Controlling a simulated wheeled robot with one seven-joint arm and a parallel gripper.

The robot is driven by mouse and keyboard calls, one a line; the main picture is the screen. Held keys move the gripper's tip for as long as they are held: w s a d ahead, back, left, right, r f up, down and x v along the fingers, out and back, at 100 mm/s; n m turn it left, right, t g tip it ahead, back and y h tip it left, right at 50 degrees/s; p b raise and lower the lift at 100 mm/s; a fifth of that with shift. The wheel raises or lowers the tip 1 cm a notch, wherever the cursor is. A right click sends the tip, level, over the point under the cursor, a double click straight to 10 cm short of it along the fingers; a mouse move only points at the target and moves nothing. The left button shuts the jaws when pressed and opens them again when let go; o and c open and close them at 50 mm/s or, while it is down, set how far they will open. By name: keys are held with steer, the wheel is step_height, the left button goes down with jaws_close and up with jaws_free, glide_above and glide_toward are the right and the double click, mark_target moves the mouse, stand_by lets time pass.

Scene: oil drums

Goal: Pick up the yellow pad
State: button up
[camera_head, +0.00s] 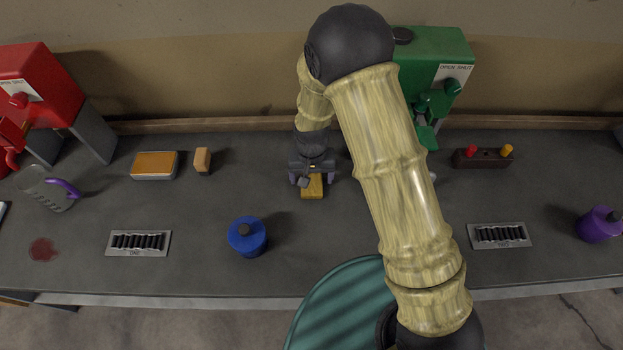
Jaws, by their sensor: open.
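The yellow pad (312,193) is a small flat yellow block lying on the dark grey workbench, left of the picture's middle. My gripper (311,180) reaches down over it from above. Its two fingers are apart, one at the left side and one at the right side of the pad. The far part of the pad is hidden under the gripper. I cannot tell whether the fingers touch it.
On the workbench (190,215) a tray with an orange top (155,165) and a tan block (202,160) lie left. A blue container (247,236) stands in front. A green dispenser (440,60) is behind my arm. A glass jug (48,188) is far left.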

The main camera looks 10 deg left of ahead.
stand_by(0.4)
steer(key=c, duration=1.1)
steer(key=shift+c, duration=0.2)
steer(key=shift+r, duration=0.1)
step_height(320, 180, up, 10)
steer(key=b, duration=0.1)
steer(key=shift+o, duration=1.3)
steer(key=shift+c, duration=0.6)
